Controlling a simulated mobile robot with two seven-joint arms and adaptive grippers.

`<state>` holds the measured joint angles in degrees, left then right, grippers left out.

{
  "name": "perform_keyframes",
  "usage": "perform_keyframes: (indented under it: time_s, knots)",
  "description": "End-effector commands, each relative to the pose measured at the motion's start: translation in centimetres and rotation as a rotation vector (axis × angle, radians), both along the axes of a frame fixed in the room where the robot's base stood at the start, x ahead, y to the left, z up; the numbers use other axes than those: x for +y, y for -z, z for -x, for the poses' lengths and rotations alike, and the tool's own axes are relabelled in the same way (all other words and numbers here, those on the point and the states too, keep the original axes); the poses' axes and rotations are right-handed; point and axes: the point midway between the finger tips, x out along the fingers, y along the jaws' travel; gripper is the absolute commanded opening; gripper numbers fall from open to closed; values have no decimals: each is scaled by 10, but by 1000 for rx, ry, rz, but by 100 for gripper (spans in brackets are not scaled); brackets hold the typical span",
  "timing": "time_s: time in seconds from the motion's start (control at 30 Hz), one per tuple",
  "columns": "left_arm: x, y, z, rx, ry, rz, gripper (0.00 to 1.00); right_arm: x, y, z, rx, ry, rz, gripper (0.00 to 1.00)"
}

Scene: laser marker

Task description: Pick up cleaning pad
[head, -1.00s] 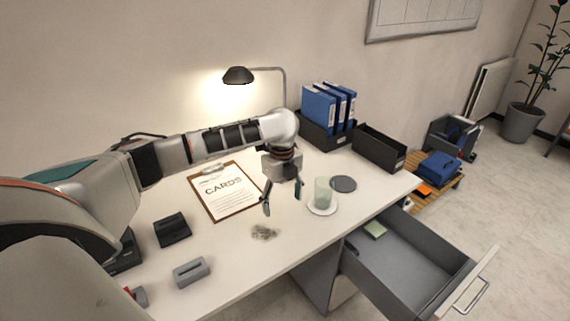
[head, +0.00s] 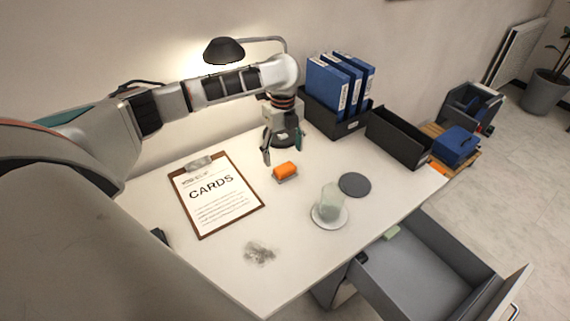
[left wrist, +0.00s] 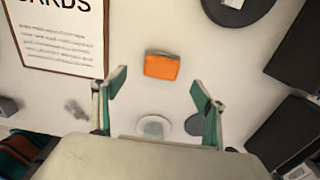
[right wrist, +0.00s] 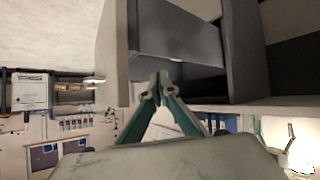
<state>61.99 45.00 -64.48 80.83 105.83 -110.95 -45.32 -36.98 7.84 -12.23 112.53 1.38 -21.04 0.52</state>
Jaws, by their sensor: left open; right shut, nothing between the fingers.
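An orange pad with a grey underside (head: 286,171), which looks like the cleaning pad, lies on the white desk. It also shows in the left wrist view (left wrist: 161,66), ahead of the fingers. My left gripper (head: 282,155) is open and empty, with its fingers pointing down just behind the pad, apart from it. Its two spread fingers (left wrist: 160,92) show in the left wrist view. My right gripper (right wrist: 160,80) is shut and empty in the right wrist view, near grey drawer furniture. It is outside the head view.
A grey smudge (head: 259,253) marks the desk. A glass on a white saucer (head: 328,222) and a dark round coaster (head: 354,185) stand to the right. A clipboard (head: 214,195) lies left. A lamp (head: 224,51) and blue binders (head: 327,90) are behind. A drawer (head: 425,268) hangs open.

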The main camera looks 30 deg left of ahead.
Motion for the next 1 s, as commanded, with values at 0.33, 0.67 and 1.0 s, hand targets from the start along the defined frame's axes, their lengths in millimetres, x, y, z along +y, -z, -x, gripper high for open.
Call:
perform_keyframes:
  time_s: [0.33, 0.67, 1.0]
  knots:
    - [-1, 32, 0, 2, 0, 0, 72, -2, 16, 7, 16, -2, 6, 0]
    - [-3, 75, -3, 4, 0, 1, 72, -2, 33, 10, 27, -2, 6, 0]
    - [-3, 76, -3, 1, 0, 0, 48, -2, 30, 9, 22, -2, 4, 0]
